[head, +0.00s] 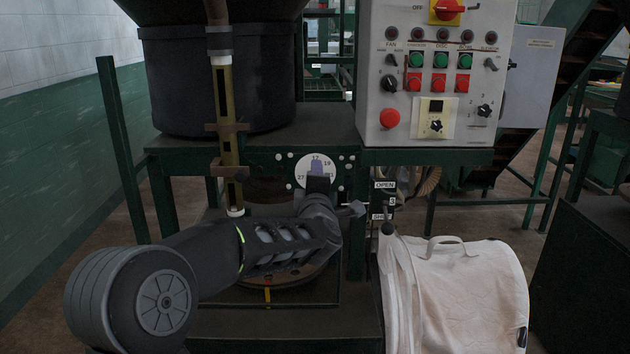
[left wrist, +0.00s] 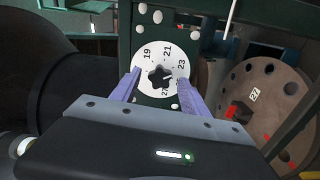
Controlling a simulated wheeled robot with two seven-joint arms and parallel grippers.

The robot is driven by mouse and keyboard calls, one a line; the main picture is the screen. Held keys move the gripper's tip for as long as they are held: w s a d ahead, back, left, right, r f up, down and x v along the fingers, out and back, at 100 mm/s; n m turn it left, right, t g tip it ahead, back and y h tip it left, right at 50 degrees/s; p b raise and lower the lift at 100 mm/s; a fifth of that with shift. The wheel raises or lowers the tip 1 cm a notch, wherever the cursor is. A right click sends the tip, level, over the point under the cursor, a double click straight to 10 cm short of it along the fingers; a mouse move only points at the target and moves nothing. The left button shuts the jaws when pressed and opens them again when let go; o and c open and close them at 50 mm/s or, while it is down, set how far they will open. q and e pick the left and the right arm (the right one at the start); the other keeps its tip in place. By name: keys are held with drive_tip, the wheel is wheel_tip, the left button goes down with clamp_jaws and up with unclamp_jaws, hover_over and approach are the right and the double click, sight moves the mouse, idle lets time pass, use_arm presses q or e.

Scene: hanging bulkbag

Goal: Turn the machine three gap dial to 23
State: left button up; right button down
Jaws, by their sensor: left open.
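The gap dial (head: 301,168) is a round white face with black numbers on the green machine frame in the head view. In the left wrist view the dial (left wrist: 146,66) shows 19, 21 and 23, with a lower number partly hidden. A black star-shaped knob (left wrist: 160,77) sits at its middle. My left gripper (head: 318,168) is in front of the dial and hides its knob in the head view. In the left wrist view my left gripper (left wrist: 160,78) is open, one purple finger on each side of the knob. I cannot tell whether they touch it. My right gripper is out of view.
A grey control panel (head: 400,130) with buttons and switches stands above right of the dial. A vertical pipe (head: 226,125) hangs to its left. A white bulk bag (head: 465,290) is at lower right. A brown disc with holes (left wrist: 265,75) is right of the dial.

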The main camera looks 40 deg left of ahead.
use_arm(q)
drive_tip(key=b+v, duration=0.1)
drive_tip(key=v, duration=0.6)
drive_tip(key=shift+f, duration=0.1)
idle(0.4)
